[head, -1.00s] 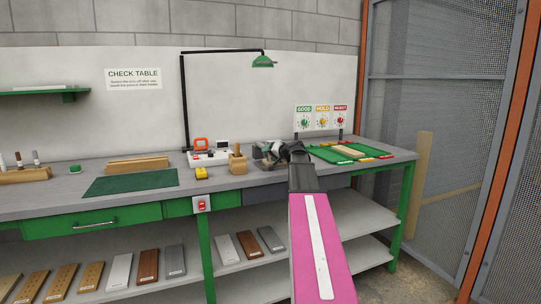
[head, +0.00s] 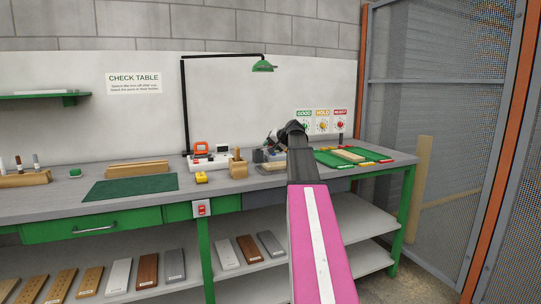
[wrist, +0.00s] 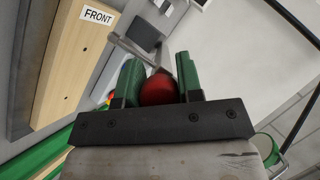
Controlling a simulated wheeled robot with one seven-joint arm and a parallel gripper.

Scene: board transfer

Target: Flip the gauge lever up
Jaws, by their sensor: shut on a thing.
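The gauge lever shows in the wrist view as a thin metal rod (wrist: 135,50) with a round red knob (wrist: 158,91). My gripper (wrist: 158,63) has its green fingers on either side of the knob, shut on it. A wooden board (wrist: 78,62) labelled FRONT lies left of the fingers. In the head view my gripper (head: 275,139) is above the grey gauge (head: 262,156), towards the right of the bench. My wrist hides the lever there, and its angle is hard to tell.
A wooden holder (head: 238,165) and a white unit with an orange part (head: 205,160) stand left. A green lamp (head: 263,66) hangs above.

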